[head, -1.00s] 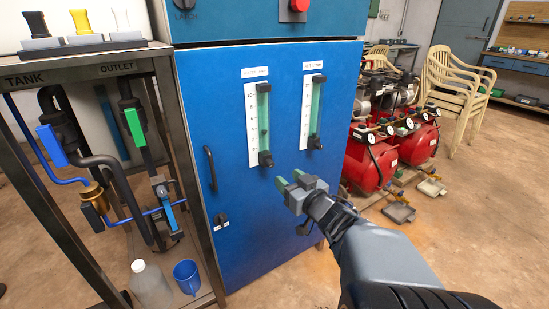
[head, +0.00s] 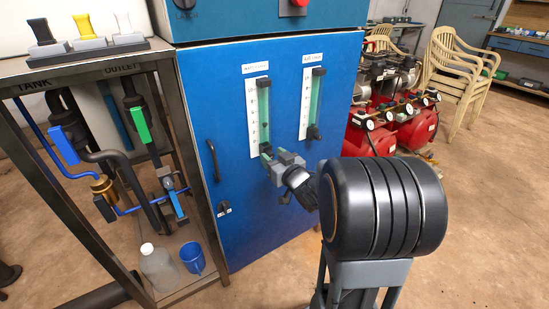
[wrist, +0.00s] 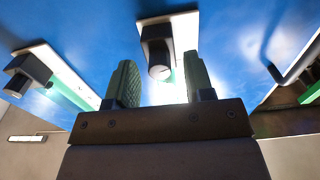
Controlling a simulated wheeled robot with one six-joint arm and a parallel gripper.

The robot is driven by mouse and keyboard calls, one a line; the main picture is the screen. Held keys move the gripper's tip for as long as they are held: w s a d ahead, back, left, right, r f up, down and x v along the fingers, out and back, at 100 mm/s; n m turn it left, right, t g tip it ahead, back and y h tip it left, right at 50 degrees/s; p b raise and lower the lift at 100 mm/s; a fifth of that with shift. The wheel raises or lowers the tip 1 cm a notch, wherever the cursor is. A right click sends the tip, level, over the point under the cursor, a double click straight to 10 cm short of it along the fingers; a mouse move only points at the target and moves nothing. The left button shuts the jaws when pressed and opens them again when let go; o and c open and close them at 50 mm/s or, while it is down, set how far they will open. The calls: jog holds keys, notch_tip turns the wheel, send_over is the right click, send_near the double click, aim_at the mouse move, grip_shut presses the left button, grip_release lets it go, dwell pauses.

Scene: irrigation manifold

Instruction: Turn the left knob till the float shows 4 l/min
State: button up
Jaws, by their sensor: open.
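The left flow meter (head: 264,110) has a green tube on a white scale plate on the blue cabinet door. Its float is too small to read against the scale. The left knob (wrist: 157,48) is a dark knob at the tube's lower end; in the head view my gripper partly covers that area. My gripper (head: 270,160) is open at the knob. In the wrist view its two green ribbed fingers (wrist: 160,82) stand on either side of the knob, with gaps showing. I cannot tell how deep the knob sits between them.
The right flow meter (head: 311,100) and its knob (head: 313,132) are close by on the right. A pipe rack stands further left; red compressors (head: 370,140) stand right of the cabinet.

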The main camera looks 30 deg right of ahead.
jog(key=shift+c, duration=0.3)
grip_shut()
jog(key=shift+f+n+b, duration=0.15)
jog(key=shift+n+b, duration=0.35)
jog(key=shift+b, duration=0.2)
jog(key=shift+n, duration=0.3)
jog(key=shift+o, duration=0.3)
grip_release()
